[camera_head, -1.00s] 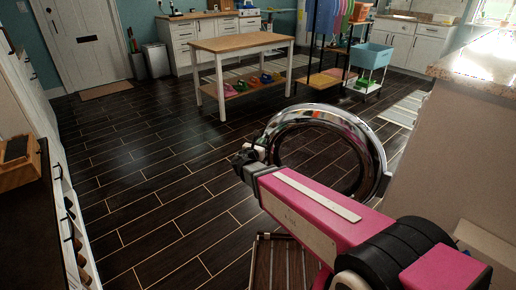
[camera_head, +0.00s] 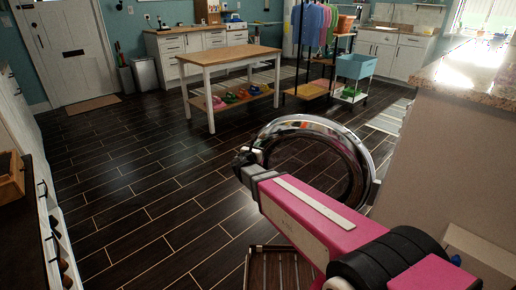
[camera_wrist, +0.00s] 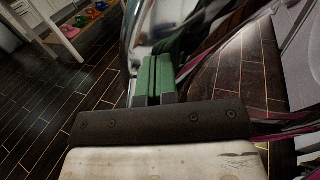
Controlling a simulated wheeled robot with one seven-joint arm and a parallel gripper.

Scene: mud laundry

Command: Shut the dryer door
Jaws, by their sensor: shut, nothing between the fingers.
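The dryer door (camera_head: 362,150) is a round chrome ring around dark glass. It stands swung open, out over the floor, in front of my arm in the head view. In the wrist view its shiny curved rim (camera_wrist: 128,40) runs close along the fingers. My gripper (camera_wrist: 152,75) has green fingertips held together with nothing between them. It is at the left part of the door's rim, very near or touching; I cannot tell which. The dryer body and its opening are not clearly visible in the head view.
A wooden-topped table (camera_head: 228,60) with colourful shoes on its lower shelf stands mid-room. A clothes rack and a blue basket (camera_head: 357,66) are behind the door. A stone-topped counter (camera_head: 470,75) bounds the right. Dark floor (camera_head: 150,180) is clear at left.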

